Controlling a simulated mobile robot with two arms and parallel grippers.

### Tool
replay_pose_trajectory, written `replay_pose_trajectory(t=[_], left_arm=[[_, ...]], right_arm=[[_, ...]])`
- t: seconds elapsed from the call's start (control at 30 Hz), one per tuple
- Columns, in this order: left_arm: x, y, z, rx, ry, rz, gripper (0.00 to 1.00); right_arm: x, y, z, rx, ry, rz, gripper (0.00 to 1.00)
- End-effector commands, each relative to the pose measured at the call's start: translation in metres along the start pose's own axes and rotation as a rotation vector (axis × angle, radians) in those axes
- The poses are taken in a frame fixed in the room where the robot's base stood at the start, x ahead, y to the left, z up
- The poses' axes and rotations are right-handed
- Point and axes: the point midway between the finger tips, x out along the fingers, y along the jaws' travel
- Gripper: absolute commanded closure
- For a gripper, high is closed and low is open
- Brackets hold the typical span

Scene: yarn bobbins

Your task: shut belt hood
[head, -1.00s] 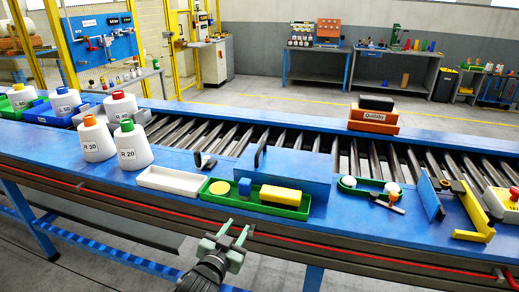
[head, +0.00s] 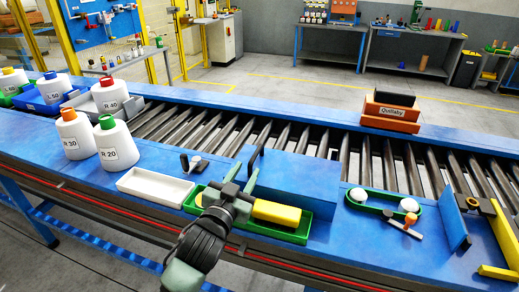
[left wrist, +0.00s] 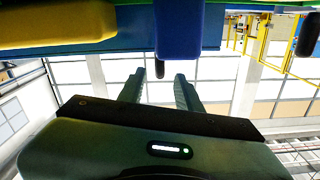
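A blue box-like cover (head: 300,187), which looks like the belt hood, stands on the conveyor bench with an upright black handle (head: 259,158) at its left end. To its right, a green belt (head: 382,204) runs round two white pulleys and lies uncovered. My left gripper (head: 241,177) is above the green tray, just in front of the handle. In the left wrist view the fingers (left wrist: 158,88) are apart with nothing between them. A dark tip beyond them (left wrist: 159,68) may be the handle. My right gripper is out of view.
A green tray (head: 285,233) with a yellow block (head: 277,212) lies under my gripper; a blue block (left wrist: 178,30) shows close in the wrist view. A white tray (head: 155,187) is to the left. An upright blue plate (head: 455,222) stands right of the belt.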

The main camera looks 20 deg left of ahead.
Motion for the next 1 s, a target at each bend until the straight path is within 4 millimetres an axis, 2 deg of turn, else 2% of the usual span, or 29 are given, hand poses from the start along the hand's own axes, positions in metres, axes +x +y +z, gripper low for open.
replay_pose_trajectory(t=[0.37, 0.57, 0.7, 0.87, 0.9, 1.0], left_arm=[[0.055, 0.000, -0.003, -0.001, -0.001, 0.000, 0.66], [0.073, 0.000, -0.001, 0.000, 0.000, 0.001, 0.66], [0.076, 0.001, 0.000, 0.000, -0.001, 0.001, 0.66], [0.075, 0.001, 0.000, 0.000, -0.001, 0.001, 0.66], [0.075, 0.001, 0.000, 0.000, -0.001, 0.001, 0.77], [0.075, 0.000, 0.000, 0.000, -0.001, 0.000, 1.00]], right_arm=[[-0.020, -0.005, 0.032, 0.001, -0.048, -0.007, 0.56], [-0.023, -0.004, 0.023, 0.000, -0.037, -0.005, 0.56], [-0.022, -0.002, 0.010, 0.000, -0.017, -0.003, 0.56], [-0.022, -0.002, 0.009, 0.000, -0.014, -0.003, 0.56], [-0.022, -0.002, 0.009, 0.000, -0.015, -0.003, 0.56], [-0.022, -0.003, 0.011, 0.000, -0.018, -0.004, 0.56]])
